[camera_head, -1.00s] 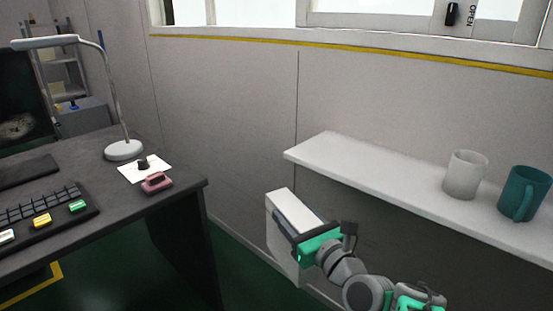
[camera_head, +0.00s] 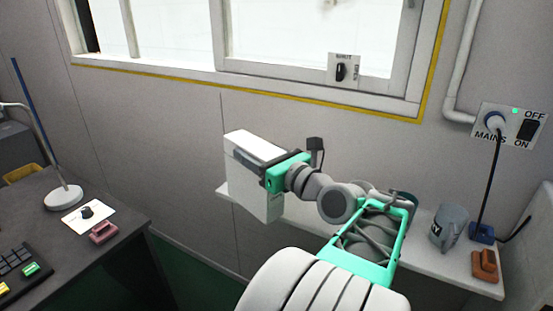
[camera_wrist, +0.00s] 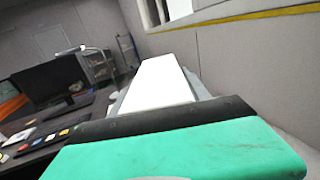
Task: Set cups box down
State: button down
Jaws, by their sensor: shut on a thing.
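The cups box is a white box (camera_head: 258,190) in the middle of the head view, upright and slightly tilted. My gripper (camera_head: 262,177) is shut on its right side and holds it in front of the left end of the white wall shelf (camera_head: 305,217). I cannot tell the gap between the box and the shelf. In the wrist view the box's white top (camera_wrist: 163,82) extends ahead of my gripper (camera_wrist: 165,118).
A grey mug (camera_head: 449,226), a blue block with a cord (camera_head: 481,233) and an orange-brown object (camera_head: 485,266) stand on the shelf's right part. A dark desk (camera_head: 110,230) with a lamp (camera_head: 63,196) and a pink object (camera_head: 103,231) is at left. A mains switch panel (camera_head: 508,123) is on the wall.

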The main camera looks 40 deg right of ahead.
jog(key=s+d+r+h+p, duration=0.2)
jog(key=s+d+r+p, duration=0.25)
jog(key=d+r, duration=0.35)
jog(key=w+d+f, duration=0.2)
jog(key=w+f, duration=0.3)
jog(key=f, duration=0.1)
jog(key=w+d+f, duration=0.3)
jog(key=w+f, duration=0.3)
jog(key=shift+w+d+f+m, duration=0.15)
jog(key=shift+w+d+m, duration=0.1)
jog(key=shift+m, duration=0.15)
jog(key=shift+f, duration=0.1)
jog(key=c, duration=0.9)
grip_release()
jog(key=o, duration=0.4)
